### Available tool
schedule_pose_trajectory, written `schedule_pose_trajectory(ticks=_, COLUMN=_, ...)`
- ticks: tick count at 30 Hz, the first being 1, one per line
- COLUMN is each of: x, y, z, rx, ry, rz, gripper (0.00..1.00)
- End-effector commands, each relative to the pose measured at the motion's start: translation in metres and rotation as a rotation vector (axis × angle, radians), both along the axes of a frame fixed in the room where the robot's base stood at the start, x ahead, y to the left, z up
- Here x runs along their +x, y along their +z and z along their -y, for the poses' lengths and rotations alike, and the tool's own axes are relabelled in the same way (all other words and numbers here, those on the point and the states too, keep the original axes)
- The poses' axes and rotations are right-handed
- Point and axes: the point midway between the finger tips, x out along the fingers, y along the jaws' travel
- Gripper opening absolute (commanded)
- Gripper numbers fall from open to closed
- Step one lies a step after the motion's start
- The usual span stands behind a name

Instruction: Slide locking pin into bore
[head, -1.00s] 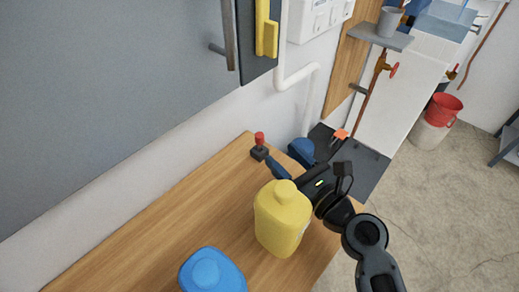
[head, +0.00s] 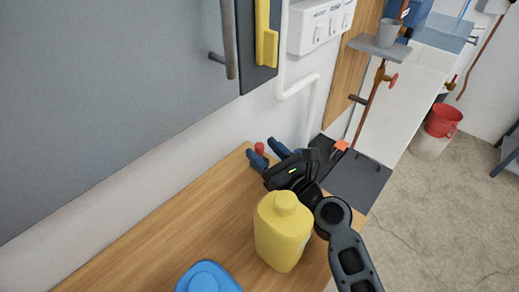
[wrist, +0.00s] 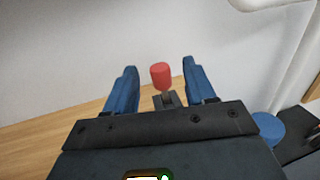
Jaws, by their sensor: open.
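The locking pin's red cap (wrist: 160,75) shows between the two blue fingers of my gripper (wrist: 160,88) in the wrist view. The pin stands upright over a small dark block (wrist: 166,100) on the wooden bench. In the head view the red cap (head: 259,148) shows just behind my gripper (head: 270,150), near the bench's far corner. My gripper is open, with a finger on each side of the cap and gaps between. The block is mostly hidden behind my gripper, and I cannot see a bore opening.
A yellow bottle (head: 283,232) stands on the bench (head: 165,243) close to my arm. A blue container (head: 208,279) is at the front. The wall (head: 130,190) runs along the bench's back edge, with a white pipe (head: 300,88) above. A blue round object (wrist: 268,127) is at lower right.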

Motion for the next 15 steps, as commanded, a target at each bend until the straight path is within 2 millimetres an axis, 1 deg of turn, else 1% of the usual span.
schedule_pose_trajectory(ticks=6, x=0.0004, y=-0.0004, z=-0.0004, rx=0.001, ry=0.000, rz=-0.001, gripper=0.55)
schedule_pose_trajectory(ticks=15, x=0.0002, y=-0.0004, z=-0.0001, rx=0.001, ry=0.000, rz=-0.001, gripper=0.26)
